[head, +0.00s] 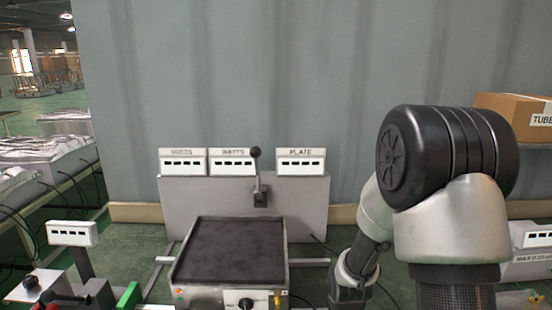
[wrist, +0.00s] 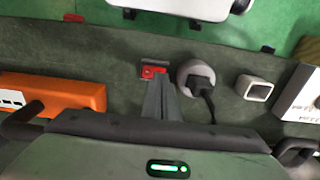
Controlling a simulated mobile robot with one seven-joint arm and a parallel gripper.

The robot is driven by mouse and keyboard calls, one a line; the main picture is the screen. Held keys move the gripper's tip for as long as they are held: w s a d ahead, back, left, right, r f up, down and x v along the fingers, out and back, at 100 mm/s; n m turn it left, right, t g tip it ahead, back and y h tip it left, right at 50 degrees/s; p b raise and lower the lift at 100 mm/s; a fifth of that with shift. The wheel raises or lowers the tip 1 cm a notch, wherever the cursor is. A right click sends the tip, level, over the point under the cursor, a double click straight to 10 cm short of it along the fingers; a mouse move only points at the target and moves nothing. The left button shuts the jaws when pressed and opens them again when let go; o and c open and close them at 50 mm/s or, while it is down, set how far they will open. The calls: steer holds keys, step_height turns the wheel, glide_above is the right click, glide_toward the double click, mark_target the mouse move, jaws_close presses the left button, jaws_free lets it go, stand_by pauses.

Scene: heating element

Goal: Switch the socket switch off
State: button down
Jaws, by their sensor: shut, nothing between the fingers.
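The red socket switch (wrist: 153,71) shows in the wrist view, in a small frame just past my fingertips. My gripper (wrist: 161,82) is shut and empty, with its fingers pointing at the switch and partly covering its lower edge. I cannot tell whether the fingertips touch it or which way it is set. Right beside it is the round grey socket (wrist: 188,70) with a black plug (wrist: 200,80) and cable in it. In the head view my arm is at the right; the socket and switch are not visible there.
In the wrist view an orange box (wrist: 70,93) lies left and a small white-rimmed block (wrist: 254,88) right. The head view shows a dark heating plate (head: 228,250), a black-knobbed lever (head: 256,175) and a PLATE display (head: 301,162) behind it.

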steer(key=shift+f+b, duration=0.75)
steer(key=shift+f, duration=0.2)
stand_by(0.8)
steer(key=shift+r, duration=0.1)
step_height(320, 180, up, 7)
steer(key=p, duration=0.5)
stand_by(0.4)
